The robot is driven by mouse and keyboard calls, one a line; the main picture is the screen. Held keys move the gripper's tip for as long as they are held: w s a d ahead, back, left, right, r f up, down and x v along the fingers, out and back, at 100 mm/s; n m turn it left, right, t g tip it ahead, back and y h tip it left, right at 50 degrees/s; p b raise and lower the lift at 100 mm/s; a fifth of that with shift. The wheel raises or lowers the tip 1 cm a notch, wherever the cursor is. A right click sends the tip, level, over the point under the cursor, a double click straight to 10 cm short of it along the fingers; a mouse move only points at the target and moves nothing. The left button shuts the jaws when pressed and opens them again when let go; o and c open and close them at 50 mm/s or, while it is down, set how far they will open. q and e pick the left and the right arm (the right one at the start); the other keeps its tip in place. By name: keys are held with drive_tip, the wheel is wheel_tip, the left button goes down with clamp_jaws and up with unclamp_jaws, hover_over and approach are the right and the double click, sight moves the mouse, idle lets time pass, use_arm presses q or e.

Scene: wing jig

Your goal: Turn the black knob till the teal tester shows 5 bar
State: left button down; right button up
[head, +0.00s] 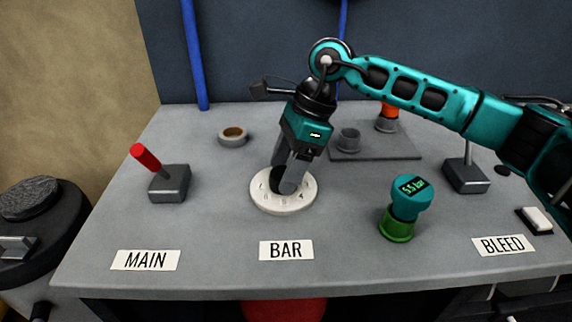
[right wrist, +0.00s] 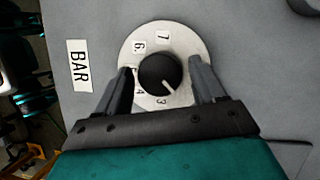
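The black knob (right wrist: 157,73) sits on a round white dial plate (head: 284,206) with numbers, behind the BAR label (head: 286,250). In the right wrist view its white pointer line points to the lower right, beside the 3. My right gripper (head: 287,186) reaches down over the knob. Its fingers are apart on either side of the knob, with a visible gap at the right finger; contact at the left finger is unclear. The teal tester (head: 408,197) stands upright on a green base, right of the dial; its small display seems to read 5.5 bar. My left gripper is not in view.
A red-handled lever (head: 146,157) on a grey block stands left, behind the MAIN label (head: 146,260). Another lever block (head: 466,176) stands right, behind the BLEED label (head: 504,245).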

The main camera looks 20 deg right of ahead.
drive_tip(key=shift+o, duration=0.7)
drive_tip(key=v, duration=1.3)
drive_tip(key=shift+p, duration=0.35)
drive_tip(key=shift+f, duration=0.1)
